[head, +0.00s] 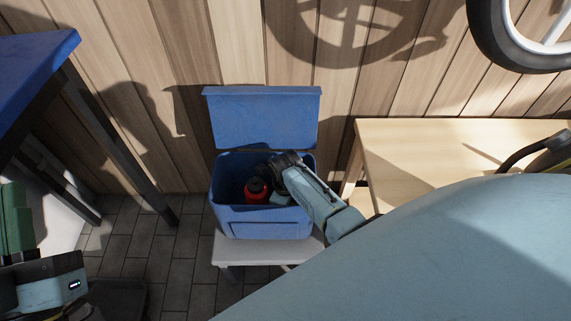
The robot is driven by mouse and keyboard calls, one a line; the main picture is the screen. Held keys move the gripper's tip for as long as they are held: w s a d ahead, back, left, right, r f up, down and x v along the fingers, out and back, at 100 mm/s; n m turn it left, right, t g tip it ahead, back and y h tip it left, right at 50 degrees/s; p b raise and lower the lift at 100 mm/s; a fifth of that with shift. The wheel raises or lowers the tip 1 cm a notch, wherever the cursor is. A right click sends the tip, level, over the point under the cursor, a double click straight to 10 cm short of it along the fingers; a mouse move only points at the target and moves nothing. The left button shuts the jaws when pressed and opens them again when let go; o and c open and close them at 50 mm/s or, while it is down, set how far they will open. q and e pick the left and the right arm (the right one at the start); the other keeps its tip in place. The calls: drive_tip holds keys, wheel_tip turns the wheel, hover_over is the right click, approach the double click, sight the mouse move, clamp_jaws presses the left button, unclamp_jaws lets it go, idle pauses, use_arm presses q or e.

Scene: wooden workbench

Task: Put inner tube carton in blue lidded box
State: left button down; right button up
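The blue lidded box (265,222) stands with its lid (262,122) raised against the wall. My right arm reaches into it from the right. The dark end of that arm (285,162) is over the box's right half, and its fingers cannot be made out. My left gripper (42,270) is at the lower left edge, partly cut off, far from the box. Its fingers do not show clearly. I cannot make out the inner tube carton for certain. A green object (14,222), cut off by the left edge, appears just above my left gripper.
A red bottle with a black top (256,190) is inside the box. The box sits on a small pale stool (230,254). A blue-topped table (30,65) is at the left and a wooden bench (430,150) at the right. A wheel (480,40) hangs at the upper right.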

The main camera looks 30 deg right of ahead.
use_arm(q)
drive_tip(key=shift+s+r, duration=0.15)
drive_tip(key=shift+r, duration=0.1)
use_arm(e)
drive_tip(key=shift+f, duration=0.1)
use_arm(q)
drive_tip(key=shift+t, duration=0.3)
use_arm(e)
drive_tip(key=shift+f, duration=0.2)
drive_tip(key=o, duration=1.1)
drive_tip(key=shift+o, duration=0.2)
drive_tip(key=shift+r, duration=0.15)
